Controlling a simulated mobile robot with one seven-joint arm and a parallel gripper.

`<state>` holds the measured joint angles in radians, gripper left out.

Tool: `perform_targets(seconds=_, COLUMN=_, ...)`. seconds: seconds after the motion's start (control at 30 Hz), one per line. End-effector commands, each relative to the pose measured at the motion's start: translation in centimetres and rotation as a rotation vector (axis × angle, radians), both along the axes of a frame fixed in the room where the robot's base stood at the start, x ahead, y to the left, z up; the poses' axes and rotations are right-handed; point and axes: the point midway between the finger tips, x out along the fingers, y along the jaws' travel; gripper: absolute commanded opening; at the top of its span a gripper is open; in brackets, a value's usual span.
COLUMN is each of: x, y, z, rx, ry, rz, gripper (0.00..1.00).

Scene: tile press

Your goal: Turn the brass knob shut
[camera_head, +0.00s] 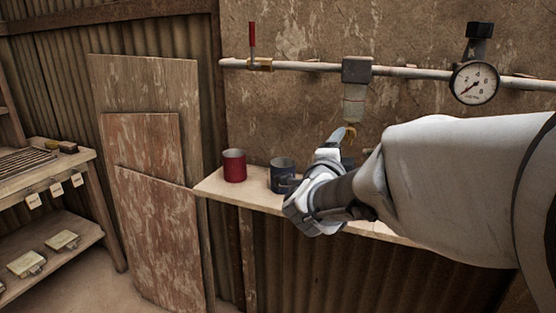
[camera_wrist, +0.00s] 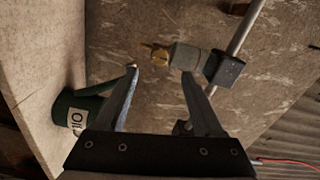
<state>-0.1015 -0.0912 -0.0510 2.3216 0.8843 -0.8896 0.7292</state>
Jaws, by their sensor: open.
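The brass knob (camera_wrist: 160,54) sits at the end of a short grey fitting (camera_wrist: 186,57) in the wrist view. In the head view the knob (camera_head: 350,131) shows as a small yellow piece below the pipe's drop fitting (camera_head: 354,98), partly hidden by my gripper. My gripper (camera_wrist: 160,72) is open and empty, its two fingers spread. I see no contact. In the head view my gripper (camera_head: 341,138) is just below the fitting.
A pipe (camera_head: 410,72) runs along the wall, with a red lever (camera_head: 252,35) and a gauge (camera_head: 475,83). A green oil can (camera_wrist: 72,110) stands left of my fingers.

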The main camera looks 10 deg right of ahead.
Motion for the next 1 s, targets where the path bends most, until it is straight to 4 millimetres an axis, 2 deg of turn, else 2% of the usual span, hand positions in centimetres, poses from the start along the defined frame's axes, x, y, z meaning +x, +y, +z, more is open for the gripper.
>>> perform_targets(seconds=0.2, x=-4.4, y=3.1, z=0.3, rx=0.000, ry=0.000, rz=0.005, gripper=0.69)
perform_targets(seconds=0.43, x=-7.4, y=5.1, z=0.1, rx=0.000, ry=0.000, rz=0.003, gripper=0.69)
perform_targets(seconds=0.63, x=-8.3, y=5.6, z=0.0, rx=-0.001, ry=0.001, rz=0.000, gripper=0.69)
perform_targets(seconds=1.0, x=-8.0, y=6.0, z=0.1, rx=-0.008, ry=0.013, rz=0.028, gripper=0.69)
